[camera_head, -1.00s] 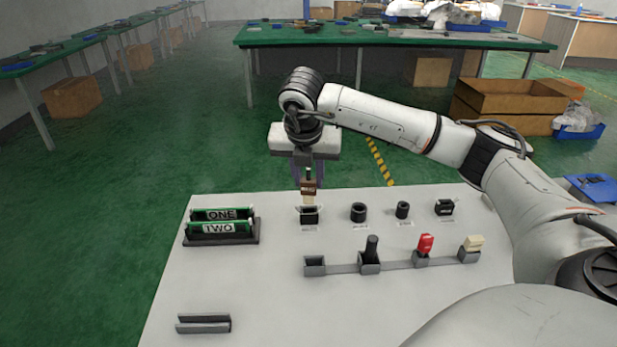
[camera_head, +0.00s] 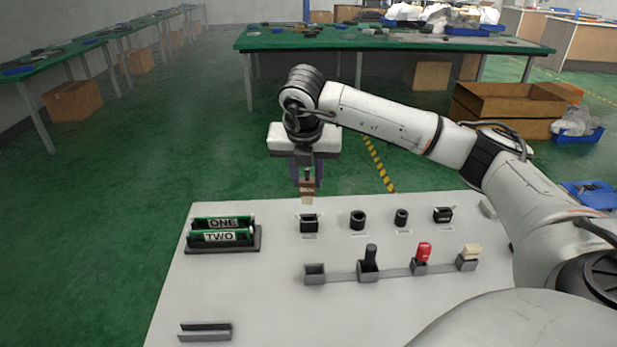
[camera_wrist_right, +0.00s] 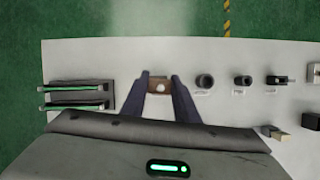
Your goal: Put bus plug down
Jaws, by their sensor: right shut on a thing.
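My right gripper (camera_head: 307,178) points down over the back of the white panel and is shut on a small brown plug with a tan lower end (camera_head: 307,187), likely the bus plug. In the right wrist view the plug (camera_wrist_right: 159,88) sits between the two dark fingers. The plug hangs upright, just above a square black socket (camera_head: 309,224) at the left of the back row; a small gap shows between them. In the wrist view the plug and fingers hide that socket. My left gripper is not in view.
Other black sockets (camera_head: 357,220) stand to the right. In front is a grey row of holders: an empty one (camera_head: 315,273), then black (camera_head: 370,256), red (camera_head: 424,251) and cream (camera_head: 472,251) pieces. A rack with ONE and TWO cards (camera_head: 222,234) is left. The white panel's (camera_head: 270,300) front middle is clear.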

